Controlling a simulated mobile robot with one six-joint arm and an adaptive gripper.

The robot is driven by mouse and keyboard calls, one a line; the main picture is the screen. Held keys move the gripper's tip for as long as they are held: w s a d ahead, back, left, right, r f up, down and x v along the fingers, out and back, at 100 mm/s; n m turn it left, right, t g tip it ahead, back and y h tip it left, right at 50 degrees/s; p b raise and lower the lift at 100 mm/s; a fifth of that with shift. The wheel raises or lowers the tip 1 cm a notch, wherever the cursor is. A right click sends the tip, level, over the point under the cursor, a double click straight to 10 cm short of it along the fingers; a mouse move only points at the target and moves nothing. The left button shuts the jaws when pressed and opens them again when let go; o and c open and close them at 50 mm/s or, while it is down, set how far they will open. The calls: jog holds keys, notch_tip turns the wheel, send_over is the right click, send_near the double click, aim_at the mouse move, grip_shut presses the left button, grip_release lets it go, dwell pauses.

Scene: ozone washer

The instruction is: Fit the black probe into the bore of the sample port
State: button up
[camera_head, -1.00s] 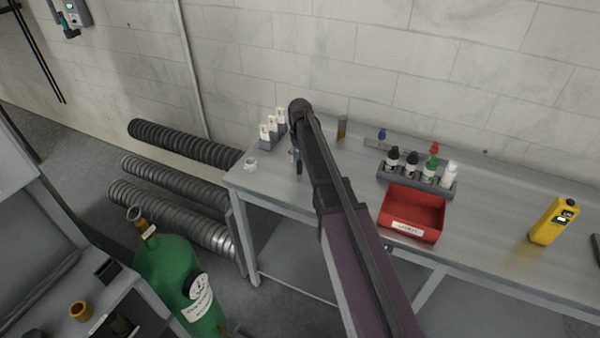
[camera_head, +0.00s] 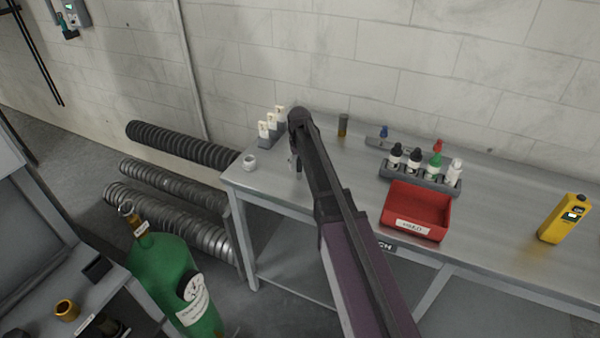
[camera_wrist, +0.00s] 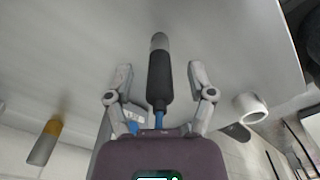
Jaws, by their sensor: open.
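The black probe (camera_wrist: 159,78), with a grey end and a blue stem or cable, lies between the two fingers of my gripper (camera_wrist: 160,73) in the wrist view. The fingers are open, with a gap on each side of the probe. In the head view my arm hides most of my gripper (camera_head: 294,162), and I cannot make out the probe there. A white ring-shaped piece with a round opening (camera_wrist: 250,108) lies to the right in the wrist view. It is near the left table edge in the head view (camera_head: 249,162). I cannot tell whether it is the sample port.
On the grey table (camera_head: 320,165) stand a rack with several bottles (camera_head: 420,172), a red bin (camera_head: 417,212), a yellow meter (camera_head: 564,219), a small amber-and-grey cylinder (camera_head: 343,126) and a white-topped rack (camera_head: 268,131). A green gas cylinder (camera_head: 172,285) and corrugated hoses (camera_head: 175,190) stand left.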

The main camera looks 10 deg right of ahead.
dwell(0.5)
grip_shut()
jog(key=shift+r, duration=0.15)
notch_tip(320, 180, up, 4)
jog(key=p, duration=0.4)
jog(key=shift+f, duration=0.2)
jog(key=s+r+p, duration=0.1)
jog(key=s, duration=1.5)
